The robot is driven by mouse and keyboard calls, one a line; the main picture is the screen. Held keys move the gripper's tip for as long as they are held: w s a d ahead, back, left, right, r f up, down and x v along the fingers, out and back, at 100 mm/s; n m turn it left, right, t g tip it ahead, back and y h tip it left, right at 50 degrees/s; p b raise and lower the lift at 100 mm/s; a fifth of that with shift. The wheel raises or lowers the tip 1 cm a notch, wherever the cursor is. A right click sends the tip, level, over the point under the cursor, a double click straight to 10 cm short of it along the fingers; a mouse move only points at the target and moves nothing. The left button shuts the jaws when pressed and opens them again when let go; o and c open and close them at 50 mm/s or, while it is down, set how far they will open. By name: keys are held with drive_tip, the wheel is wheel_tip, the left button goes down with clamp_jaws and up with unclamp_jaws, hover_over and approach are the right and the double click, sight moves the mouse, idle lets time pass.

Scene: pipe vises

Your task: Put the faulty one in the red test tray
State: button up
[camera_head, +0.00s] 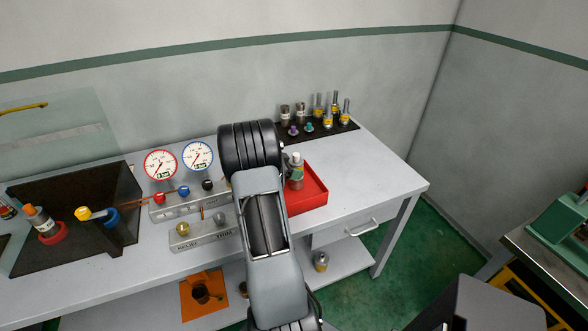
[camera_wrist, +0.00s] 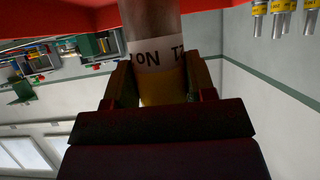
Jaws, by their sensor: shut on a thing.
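My gripper (camera_wrist: 160,78) is shut on a cylindrical part (camera_wrist: 152,22) with a grey metal body, a white lettered label and a yellow band between the fingers. The wrist view is upside down. The red test tray (camera_head: 315,202) sits at the right part of the bench, and its red also shows along the top of the wrist view (camera_wrist: 75,11). In the head view a bottle-like labelled part (camera_head: 296,172) stands upright at the tray, beside my arm. It looks like the held part. My arm hides the fingers there, and I cannot tell whether the part touches the tray floor.
A black mat (camera_head: 347,128) at the back right holds several fittings. A test block (camera_head: 180,203) with two gauges (camera_head: 160,165) stands left of my arm. A dark box (camera_head: 75,215) with a clear screen is further left. Bare bench (camera_head: 375,175) lies right of the tray.

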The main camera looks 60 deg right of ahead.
drive_tip(key=o, duration=1.3)
